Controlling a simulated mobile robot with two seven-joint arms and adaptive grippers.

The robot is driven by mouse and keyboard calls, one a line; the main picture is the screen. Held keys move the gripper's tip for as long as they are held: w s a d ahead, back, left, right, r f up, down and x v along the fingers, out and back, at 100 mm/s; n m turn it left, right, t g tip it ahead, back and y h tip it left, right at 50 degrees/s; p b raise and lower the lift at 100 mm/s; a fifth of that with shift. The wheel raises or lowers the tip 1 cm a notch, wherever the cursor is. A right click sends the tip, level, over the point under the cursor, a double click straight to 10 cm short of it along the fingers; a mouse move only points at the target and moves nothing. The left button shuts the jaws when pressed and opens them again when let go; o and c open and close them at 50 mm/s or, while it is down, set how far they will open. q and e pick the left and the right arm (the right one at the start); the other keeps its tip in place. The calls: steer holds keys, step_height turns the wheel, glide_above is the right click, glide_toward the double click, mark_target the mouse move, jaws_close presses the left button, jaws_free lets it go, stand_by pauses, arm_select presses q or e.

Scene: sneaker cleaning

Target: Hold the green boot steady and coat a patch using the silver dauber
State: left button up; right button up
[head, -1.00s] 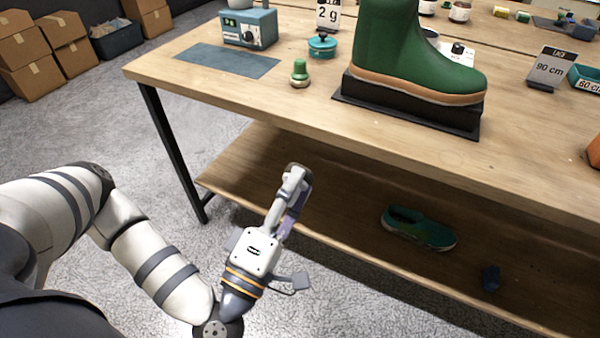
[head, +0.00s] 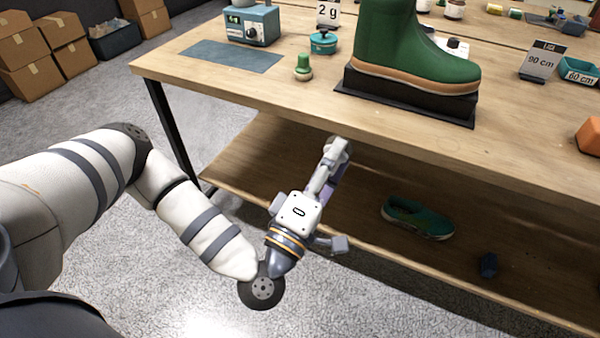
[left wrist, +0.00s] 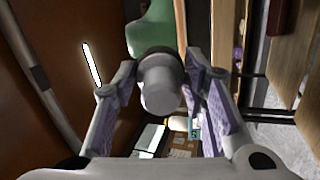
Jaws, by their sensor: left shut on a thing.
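The green boot (head: 408,45) stands upright on a black stand (head: 405,97) on the workbench, its top cut off by the frame. My left gripper (head: 333,158) is in front of the bench's near edge, apart from the boot. In the left wrist view its fingers close on a grey-silver dauber (left wrist: 160,88) with a dark end. A green shape (left wrist: 153,32) behind it looks like the boot. My right gripper is not in view, and nothing is seen holding the boot.
On the workbench (head: 230,100) are a green-knobbed dauber (head: 303,68), a teal pot (head: 323,43), a teal device (head: 252,25), a blue-grey mat (head: 232,55) and a 90 cm sign (head: 541,61). A green shoe (head: 417,217) lies on the lower shelf.

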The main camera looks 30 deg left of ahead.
arm_select(q)
steer(key=w+d+r, duration=0.2)
steer(key=w+d, duration=0.1)
steer(key=w, duration=0.4)
steer(key=w+d+r+h, duration=0.1)
steer(key=w+d+r, duration=0.2)
steer(key=w, duration=0.5)
steer(key=shift+m+g+h, duration=0.3)
steer(key=s+a+f+n+y, duration=0.1)
steer(key=s+a+f, duration=0.1)
steer(key=s+a, duration=0.3)
steer(key=s+a+f+y, duration=0.2)
steer(key=s+a, duration=0.3)
steer(key=s, duration=0.5)
steer(key=shift+n, duration=0.4)
steer(key=shift+s, duration=0.15)
